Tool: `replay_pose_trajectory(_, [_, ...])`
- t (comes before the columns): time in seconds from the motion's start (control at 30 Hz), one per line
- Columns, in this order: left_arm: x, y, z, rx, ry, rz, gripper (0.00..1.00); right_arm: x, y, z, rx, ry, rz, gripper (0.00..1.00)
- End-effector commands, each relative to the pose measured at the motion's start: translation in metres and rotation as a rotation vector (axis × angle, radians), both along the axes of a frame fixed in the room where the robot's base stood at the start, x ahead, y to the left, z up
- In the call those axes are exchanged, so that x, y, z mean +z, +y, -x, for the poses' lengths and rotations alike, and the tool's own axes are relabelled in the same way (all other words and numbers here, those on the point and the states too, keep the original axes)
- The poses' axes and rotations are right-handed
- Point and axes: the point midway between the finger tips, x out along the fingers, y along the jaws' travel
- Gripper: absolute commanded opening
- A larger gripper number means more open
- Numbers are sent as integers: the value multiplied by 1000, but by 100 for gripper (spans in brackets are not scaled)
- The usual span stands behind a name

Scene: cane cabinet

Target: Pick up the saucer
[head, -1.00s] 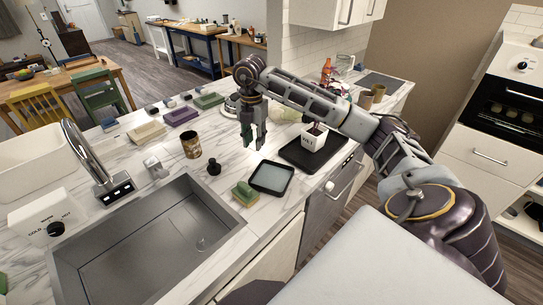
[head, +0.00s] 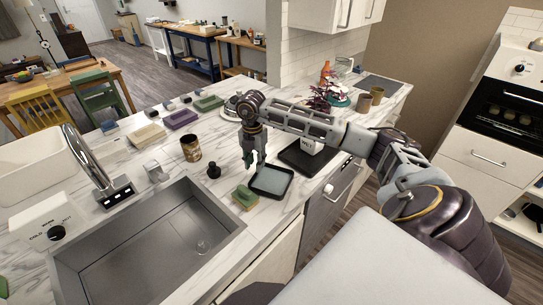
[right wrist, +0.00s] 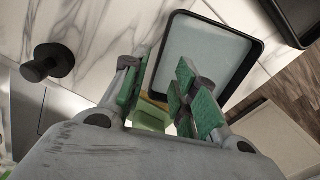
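The saucer (head: 272,182) is a square, dark-rimmed dish with a pale grey inside, flat on the marble counter near its front edge. It also shows at the upper middle of the right wrist view (right wrist: 205,52). My right gripper (head: 255,162) is pointing down just above the saucer's far left edge. In the right wrist view its two green-padded fingers (right wrist: 158,90) are apart, with nothing held between them. The right finger overlaps the saucer's near left part in that view; I cannot tell whether it touches. My left gripper is not in view.
A green and yellow sponge (head: 244,198) lies close left of the saucer. A black stopper (head: 214,171) and a brown jar (head: 190,147) stand farther left, beside the sink (head: 146,240). A black tray (head: 300,162) with a white pot (head: 311,146) lies to the right.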

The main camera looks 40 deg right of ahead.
Motion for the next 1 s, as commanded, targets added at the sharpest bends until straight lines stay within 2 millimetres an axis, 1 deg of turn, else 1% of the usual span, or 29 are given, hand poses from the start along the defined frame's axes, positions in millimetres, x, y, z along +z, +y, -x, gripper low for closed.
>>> replay_pose_trajectory(0.33, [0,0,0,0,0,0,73,-1,0,0,1,0,0,29])
replay_pose_trajectory(0.47, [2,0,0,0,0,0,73,-5,0,0,0,1,0,29])
replay_pose_trajectory(0.57, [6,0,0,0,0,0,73,-12,0,0,1,2,0,29])
replay_pose_trajectory(0.83, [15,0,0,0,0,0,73,-41,1,-2,1,3,0,29])
replay_pose_trajectory(1.0, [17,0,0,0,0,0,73,-51,0,-2,0,0,1,29])
